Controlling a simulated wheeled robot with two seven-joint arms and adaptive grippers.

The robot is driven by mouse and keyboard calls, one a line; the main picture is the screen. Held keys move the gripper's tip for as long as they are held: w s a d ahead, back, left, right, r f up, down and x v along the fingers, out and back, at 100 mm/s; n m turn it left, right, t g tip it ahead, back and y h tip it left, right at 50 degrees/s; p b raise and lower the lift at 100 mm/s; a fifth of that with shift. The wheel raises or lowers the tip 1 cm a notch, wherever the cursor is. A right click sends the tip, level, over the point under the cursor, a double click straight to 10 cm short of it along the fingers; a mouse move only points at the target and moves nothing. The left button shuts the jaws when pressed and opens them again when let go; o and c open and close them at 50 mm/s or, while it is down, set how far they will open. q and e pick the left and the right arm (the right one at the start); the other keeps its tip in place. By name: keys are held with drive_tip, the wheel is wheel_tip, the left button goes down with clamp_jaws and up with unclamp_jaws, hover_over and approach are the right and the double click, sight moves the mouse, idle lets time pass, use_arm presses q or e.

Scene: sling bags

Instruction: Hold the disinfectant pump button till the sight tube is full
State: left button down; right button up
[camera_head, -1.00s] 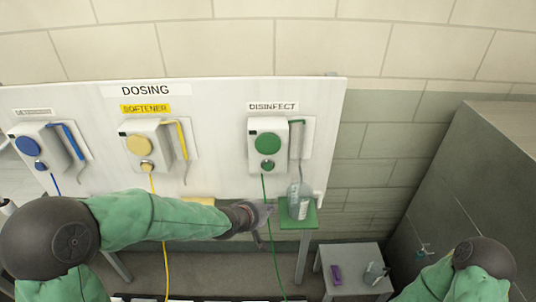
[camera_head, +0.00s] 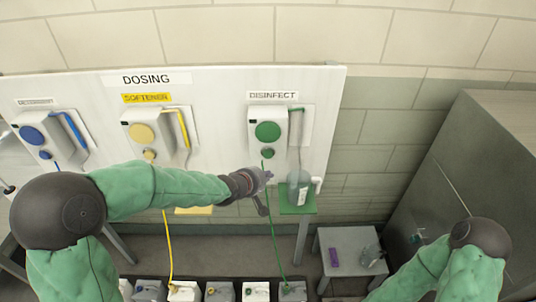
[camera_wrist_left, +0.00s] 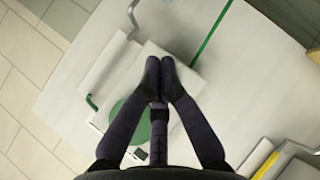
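The disinfectant pump (camera_head: 285,121) is the right one on the white board, with a large green disc (camera_head: 268,131) and a smaller dark green button (camera_head: 267,153) under it. A thin grey tube (camera_head: 299,153), with a green hose at its top, hangs right of the pump; its fill level cannot be made out. My left gripper (camera_head: 262,177) is just below the button, with a small gap showing. In the left wrist view its fingertips (camera_wrist_left: 160,66) are together and empty. The green disc (camera_wrist_left: 131,119) shows partly behind the fingers. My right gripper is out of view.
A clear bottle (camera_head: 300,188) stands on a green shelf (camera_head: 298,206) right of my left gripper. The softener pump (camera_head: 145,132) is to the left. A grey stool (camera_head: 347,243) stands lower right.

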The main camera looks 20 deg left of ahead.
sight(271, 157)
use_arm(q)
drive_tip(key=shift+w+a+p, duration=0.25)
drive_tip(key=shift+w+p, duration=0.25)
drive_tip(key=shift+w, duration=0.4)
drive_tip(key=shift+w+a+p, duration=0.3)
drive_tip(key=shift+w+p, duration=0.15)
drive_tip(key=shift+w, duration=0.5)
drive_tip(key=shift+w+a+p, duration=0.25)
drive_tip(key=shift+w+p, duration=0.25)
drive_tip(key=shift+w, duration=0.4)
drive_tip(key=shift+w+a+p, duration=0.15)
drive_tip(key=shift+w+p, duration=0.3)
drive_tip(key=shift+p, duration=0.05)
drive_tip(key=shift+w+a+r+p, duration=0.1)
drive_tip(key=shift+w+p, duration=0.3)
drive_tip(key=shift+w, duration=0.05)
idle(1.4)
idle(1.6)
drive_tip(key=shift+s+d+b, duration=0.25)
drive_tip(key=shift+s+b, duration=0.15)
drive_tip(key=shift+s, duration=0.5)
